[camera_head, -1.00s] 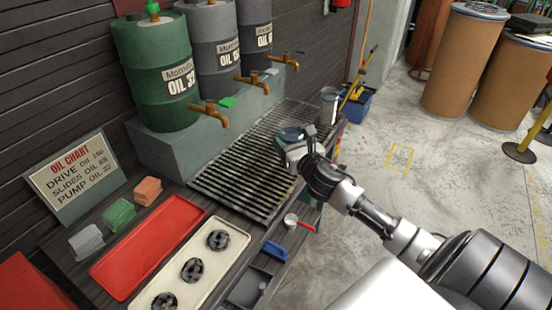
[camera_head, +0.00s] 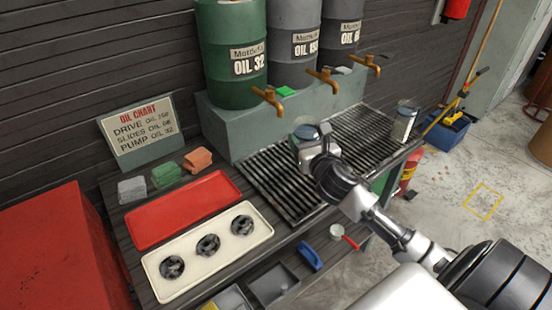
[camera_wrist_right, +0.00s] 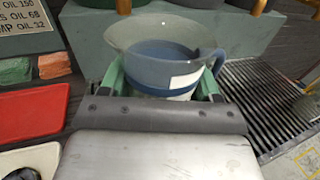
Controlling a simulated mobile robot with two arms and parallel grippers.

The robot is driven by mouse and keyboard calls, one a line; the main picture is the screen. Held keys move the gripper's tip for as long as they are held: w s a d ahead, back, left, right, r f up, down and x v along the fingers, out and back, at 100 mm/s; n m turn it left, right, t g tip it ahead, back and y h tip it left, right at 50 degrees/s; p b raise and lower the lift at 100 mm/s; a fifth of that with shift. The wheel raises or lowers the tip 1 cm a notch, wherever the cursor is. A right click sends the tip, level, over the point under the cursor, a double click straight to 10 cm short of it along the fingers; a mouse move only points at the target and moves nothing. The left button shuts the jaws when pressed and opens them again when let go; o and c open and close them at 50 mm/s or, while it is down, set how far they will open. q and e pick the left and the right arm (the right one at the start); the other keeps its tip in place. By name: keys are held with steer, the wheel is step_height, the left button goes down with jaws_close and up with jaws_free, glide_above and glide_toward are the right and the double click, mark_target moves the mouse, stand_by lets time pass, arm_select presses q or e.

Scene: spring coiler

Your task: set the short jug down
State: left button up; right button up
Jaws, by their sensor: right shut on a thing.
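The short jug (camera_head: 304,134) is blue-grey with a wide mouth and a pale label. My right gripper (camera_head: 318,153) is shut on it and holds it upright at or above the slatted drip grate (camera_head: 270,186). I cannot tell whether its base touches the grate. In the right wrist view the jug (camera_wrist_right: 165,50) sits between the green fingers, with its handle toward the right and its lower part hidden. My left gripper is not in view.
Oil drums with brass taps (camera_head: 268,97) stand on a ledge behind the grate. A taller grey container (camera_head: 404,122) stands at the grate's right end. A red tray (camera_head: 183,208) and a cream tray (camera_head: 208,250) lie left. A red-handled cup (camera_head: 338,233) is at the front.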

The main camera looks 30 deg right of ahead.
steer(key=w+f, duration=0.1)
steer(key=w, duration=0.1)
steer(key=w+a+f, duration=0.1)
steer(key=w+f, duration=0.1)
steer(key=w, duration=0.1)
steer(key=w+a+f+b, duration=0.1)
steer(key=w+f, duration=0.1)
steer(key=w, duration=0.1)
steer(key=shift+a, duration=0.2)
step_height(320, 180, down, 4)
steer(key=shift+w+a+r+b, duration=0.1)
steer(key=shift+r+b, duration=0.1)
steer(key=shift+b, duration=0.2)
steer(key=shift+f, duration=0.25)
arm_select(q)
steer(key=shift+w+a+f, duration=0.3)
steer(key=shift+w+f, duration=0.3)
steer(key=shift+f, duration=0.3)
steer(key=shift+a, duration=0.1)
